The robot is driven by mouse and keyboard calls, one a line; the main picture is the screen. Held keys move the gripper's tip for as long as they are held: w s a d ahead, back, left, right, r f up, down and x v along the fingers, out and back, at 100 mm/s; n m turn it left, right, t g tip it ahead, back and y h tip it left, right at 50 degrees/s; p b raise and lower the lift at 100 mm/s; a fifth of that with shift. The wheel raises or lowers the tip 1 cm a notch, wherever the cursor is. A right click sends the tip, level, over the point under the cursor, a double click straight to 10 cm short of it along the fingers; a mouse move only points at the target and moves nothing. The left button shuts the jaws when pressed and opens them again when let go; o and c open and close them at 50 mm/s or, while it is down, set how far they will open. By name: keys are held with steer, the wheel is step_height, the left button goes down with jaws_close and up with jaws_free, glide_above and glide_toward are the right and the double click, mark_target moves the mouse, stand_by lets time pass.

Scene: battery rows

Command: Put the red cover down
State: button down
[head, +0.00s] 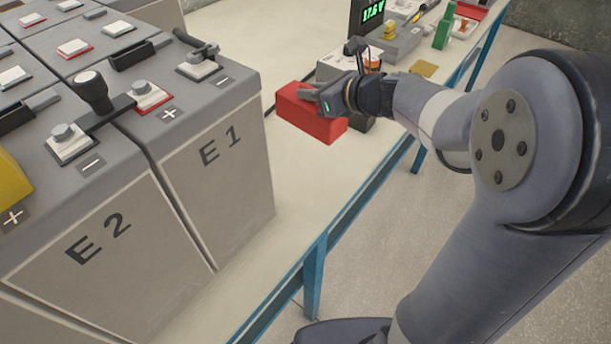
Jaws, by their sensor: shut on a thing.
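The red cover (311,120) is a box-shaped red piece at the upper middle of the head view, over the pale bench top. My gripper (322,98) is shut on the red cover from the right side. The cover's lower edge looks close to the bench surface, but I cannot tell whether it touches. The gripper hides part of the cover's top and right end.
Grey battery blocks marked E1 (220,190) and E2 (100,250) stand at the left with terminals on top. Pale bench top (275,215) is bare in front.

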mark_target(335, 138)
steer(key=shift+s+a+f+n+y+b, duration=0.35)
steer(key=shift+a+f+b, duration=0.35)
steer(key=shift+b, duration=0.25)
step_height(335, 138, down, 10)
steer(key=b, duration=0.3)
steer(key=shift+r, duration=0.15)
steer(key=shift+f+b, duration=0.3)
steer(key=shift+b, duration=0.1)
steer(key=c, duration=1.4)
jaws_free()
steer(key=shift+r, duration=0.1)
steer(key=shift+r+p, duration=0.25)
steer(key=shift+p, duration=0.05)
steer(key=p+v, duration=0.1)
steer(key=v, duration=1.1)
steer(key=shift+r+p, duration=0.2)
steer(key=shift+p, duration=0.2)
